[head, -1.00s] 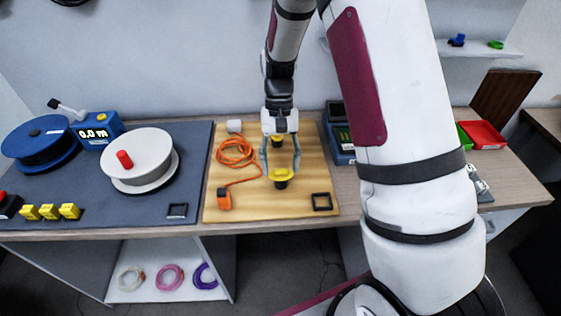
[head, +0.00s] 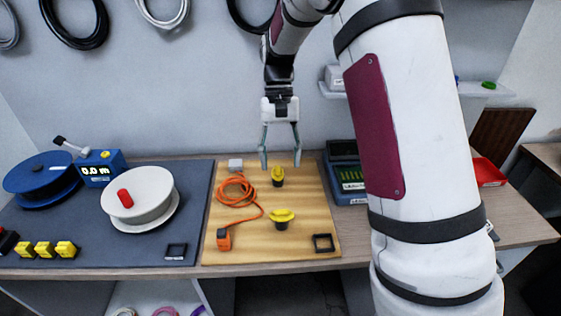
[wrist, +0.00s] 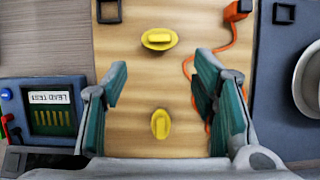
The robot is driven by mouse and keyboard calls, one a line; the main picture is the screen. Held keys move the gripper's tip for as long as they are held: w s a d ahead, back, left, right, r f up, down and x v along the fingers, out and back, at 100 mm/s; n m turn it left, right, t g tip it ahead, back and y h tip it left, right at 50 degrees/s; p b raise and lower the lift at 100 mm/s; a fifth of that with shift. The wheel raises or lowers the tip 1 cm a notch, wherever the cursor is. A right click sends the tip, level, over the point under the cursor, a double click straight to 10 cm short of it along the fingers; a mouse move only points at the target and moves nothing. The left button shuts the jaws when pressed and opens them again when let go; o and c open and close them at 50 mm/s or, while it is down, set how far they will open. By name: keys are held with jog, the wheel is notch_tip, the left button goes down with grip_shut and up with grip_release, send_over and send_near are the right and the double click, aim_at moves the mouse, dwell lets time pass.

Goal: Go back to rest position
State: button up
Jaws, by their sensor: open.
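My gripper (head: 280,163) is open and empty above the back part of the wooden board (head: 295,240). In the wrist view its two fingers (wrist: 163,95) stand wide apart with bare board and a yellow-topped piece between them. One yellow-topped black piece (head: 277,176) stands on the board just below the fingertips. A second yellow-topped piece (head: 281,217) stands nearer the front of the board. Both also show in the wrist view, the first lower (wrist: 160,124) and the second higher (wrist: 158,39). Neither is touched by the fingers.
An orange cable (head: 236,190) with an orange connector (head: 224,239) lies on the board's left side. A black square frame (head: 323,243) is at the front right. A blue tester (head: 346,175) stands right of the board. A white spool (head: 138,194) sits on the dark mat (head: 110,238).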

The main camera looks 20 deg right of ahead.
dwell(0.3)
jog(key=s+a+r+n+t, duration=0.15)
jog(key=s+r+t, duration=0.25)
jog(key=s+r, duration=0.8)
jog(key=s+r+n+t+h, duration=0.1)
jog(key=s+t, duration=0.4)
jog(key=s, duration=0.7)
jog(key=shift+s+a+r+n, duration=0.15)
jog(key=shift+s+r+n, duration=0.05)
jog(key=shift+n, duration=0.45)
